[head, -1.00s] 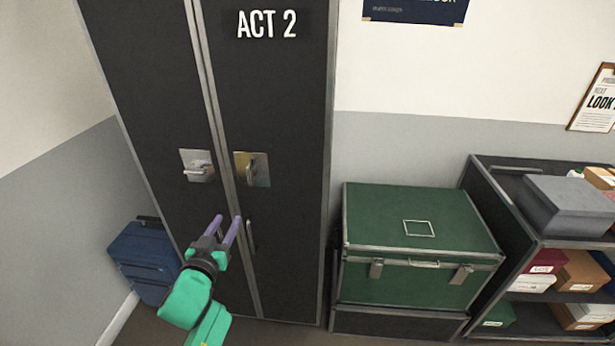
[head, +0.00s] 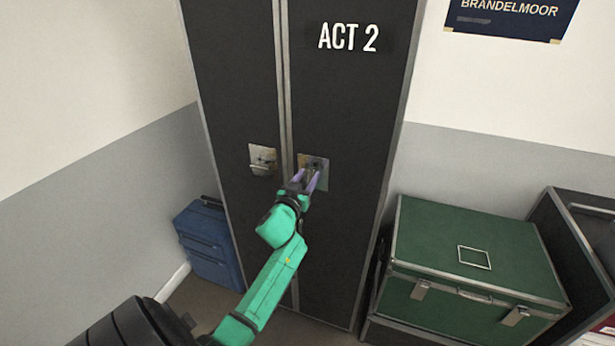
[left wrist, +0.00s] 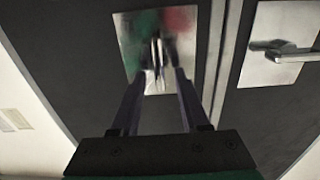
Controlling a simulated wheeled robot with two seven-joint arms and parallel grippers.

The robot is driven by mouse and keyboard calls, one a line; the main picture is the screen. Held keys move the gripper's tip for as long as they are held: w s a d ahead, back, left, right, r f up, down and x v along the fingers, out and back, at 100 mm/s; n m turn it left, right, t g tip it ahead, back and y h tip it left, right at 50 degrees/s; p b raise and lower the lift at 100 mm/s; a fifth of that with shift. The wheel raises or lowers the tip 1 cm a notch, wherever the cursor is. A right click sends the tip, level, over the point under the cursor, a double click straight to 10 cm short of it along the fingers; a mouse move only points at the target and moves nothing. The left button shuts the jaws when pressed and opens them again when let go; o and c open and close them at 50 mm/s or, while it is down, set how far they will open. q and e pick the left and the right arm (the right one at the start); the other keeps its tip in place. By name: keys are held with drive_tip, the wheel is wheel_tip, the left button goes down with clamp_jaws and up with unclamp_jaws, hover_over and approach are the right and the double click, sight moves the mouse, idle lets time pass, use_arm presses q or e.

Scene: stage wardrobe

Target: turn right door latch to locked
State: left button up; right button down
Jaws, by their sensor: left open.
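The right door latch is a metal plate (head: 322,186) with a small lever, on the right door of the black "ACT 2" wardrobe (head: 345,100). My left gripper (head: 308,176) is open at this plate and partly covers the lever. In the left wrist view the lever (left wrist: 157,52) stands roughly upright between the two purple fingers (left wrist: 158,78); whether they touch it I cannot tell. The left door's latch (head: 262,160) has its lever lying across its plate; it also shows in the left wrist view (left wrist: 282,46). My right gripper is out of view.
A blue suitcase (head: 208,240) stands on the floor at left. The wall left of the wardrobe is bare.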

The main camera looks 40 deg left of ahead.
use_arm(q)
drive_tip(key=shift+s, duration=0.1)
clamp_jaws()
drive_tip(key=shift+d+m, duration=0.1)
drive_tip(key=shift+m, duration=0.2)
drive_tip(key=m, duration=0.1)
drive_tip(key=m+b, duration=0.1)
drive_tip(key=m, duration=0.1)
drive_tip(key=shift+d+m, duration=0.25)
drive_tip(key=shift+m, duration=0.05)
drive_tip(key=shift+w+d+f+m+b, duration=0.2)
drive_tip(key=shift+m+b, duration=0.35)
drive_tip(key=shift+m, duration=1.7)
drive_tip(key=shift+s+d+f+m+b, duration=0.15)
drive_tip(key=shift+f+m+b, duration=0.35)
drive_tip(key=shift+m, duration=1.8)
drive_tip(key=shift+w+d+f+m+b, duration=0.15)
drive_tip(key=shift+m+b, duration=0.5)
drive_tip(key=shift+m, duration=1.6)
unclamp_jaws()
drive_tip(key=shift+w, duration=0.1)
